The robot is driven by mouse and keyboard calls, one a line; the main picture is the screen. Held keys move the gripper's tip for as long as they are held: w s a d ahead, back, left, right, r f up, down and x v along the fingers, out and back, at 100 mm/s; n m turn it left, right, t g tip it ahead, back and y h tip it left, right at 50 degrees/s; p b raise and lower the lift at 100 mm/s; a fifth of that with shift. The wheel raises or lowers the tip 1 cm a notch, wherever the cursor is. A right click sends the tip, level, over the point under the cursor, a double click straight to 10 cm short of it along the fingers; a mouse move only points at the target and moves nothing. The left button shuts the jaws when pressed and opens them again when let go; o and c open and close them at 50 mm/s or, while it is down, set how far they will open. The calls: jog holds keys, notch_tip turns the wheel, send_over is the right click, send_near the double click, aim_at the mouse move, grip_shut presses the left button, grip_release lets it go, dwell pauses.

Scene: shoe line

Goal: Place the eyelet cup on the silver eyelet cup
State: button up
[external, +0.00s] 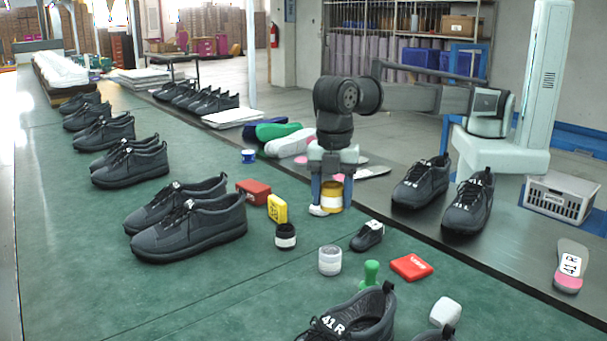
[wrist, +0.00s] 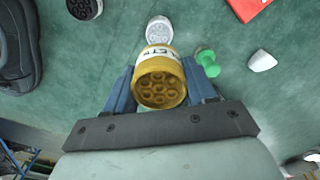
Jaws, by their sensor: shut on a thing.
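The gold eyelet cup (external: 331,196) is held upright between the blue fingers of my gripper (external: 331,203). In the wrist view the cup (wrist: 160,82) shows a ring of round holes in its top, and my gripper (wrist: 161,90) is shut on its sides. I cannot tell whether its base touches the green mat. The silver eyelet cup (external: 330,261) stands upright on the mat, apart from my gripper and nearer the external camera. It also shows in the wrist view (wrist: 159,29), just beyond the gold cup.
A black cup (external: 285,237) stands left of the silver one. A yellow box (external: 277,209) and large dark shoes (external: 190,237) are to the left.

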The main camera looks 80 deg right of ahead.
aim_at(330, 251)
jog(key=shift+f, duration=5)
jog(key=shift+f, duration=0.15)
jog(key=o, duration=1.1)
jog(key=shift+o, duration=0.2)
notch_tip(330, 251, up, 12)
jog(key=shift+r, duration=0.2)
